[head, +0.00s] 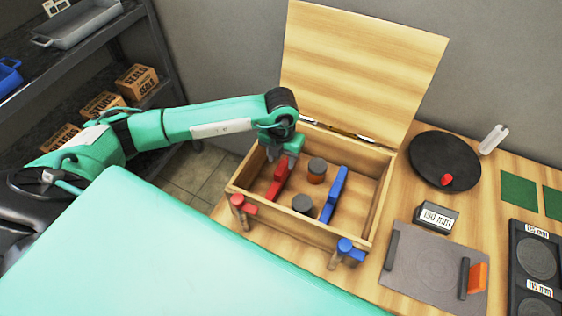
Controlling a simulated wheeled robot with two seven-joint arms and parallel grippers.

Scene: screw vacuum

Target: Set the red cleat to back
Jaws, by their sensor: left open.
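A wooden box (300,228) stands on the table with its lid (362,68) raised. Inside it, a long red piece (278,183) lies at the left and a long blue piece (334,194) lies near the middle. A smaller red piece (240,203) and a blue piece (346,247) are on the front side of the box. I cannot tell for sure which red piece is the cleat. My left gripper (279,157) is open, pointing down into the box at the far end of the long red piece. Whether it touches that piece is unclear. My right gripper is out of view.
Two dark-topped cylinders (317,170) (302,204) are in the box. Right of it are a black disc (444,160) with a red knob, a "130 mm" block (437,217) and a grey plate (430,285). A shelf (110,40) with cartons stands at the left.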

